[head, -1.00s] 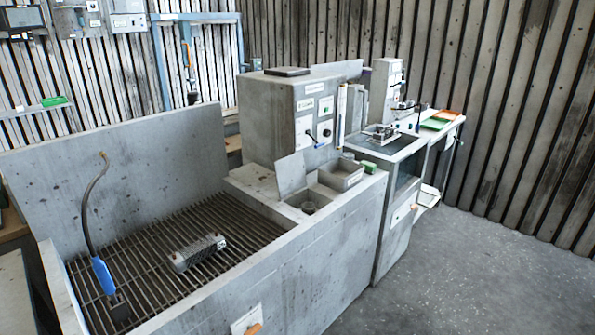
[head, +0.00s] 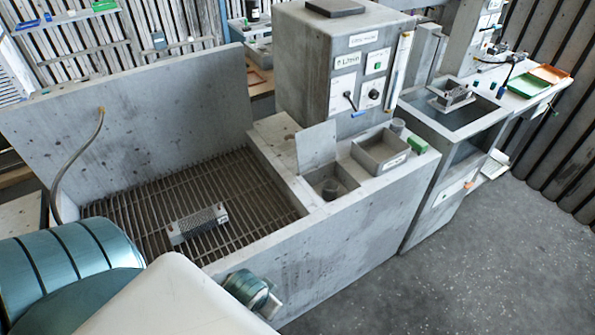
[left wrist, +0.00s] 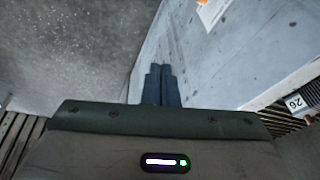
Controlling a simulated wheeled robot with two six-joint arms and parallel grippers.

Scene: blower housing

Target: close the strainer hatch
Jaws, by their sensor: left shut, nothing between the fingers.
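The strainer hatch (head: 317,146) is a thin grey plate standing open, tilted upright at the back of a square opening. A round dark strainer (head: 333,187) sits down in the opening (head: 313,193), in the concrete ledge right of the grate. My left gripper (left wrist: 162,72) is shut and empty in the left wrist view, pointing along the outer face of the concrete basin. In the head view my left arm comes in at the lower left, in front of the basin and well short of the hatch; its fingers cannot be made out there. My right gripper is not in view.
A grey bin (head: 381,150) and a green block (head: 417,145) stand right of the opening. A control cabinet (head: 345,60) rises behind. A ribbed block (head: 198,224) lies on the grate (head: 150,200). The basin's front wall (head: 330,250) borders open floor (head: 480,260).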

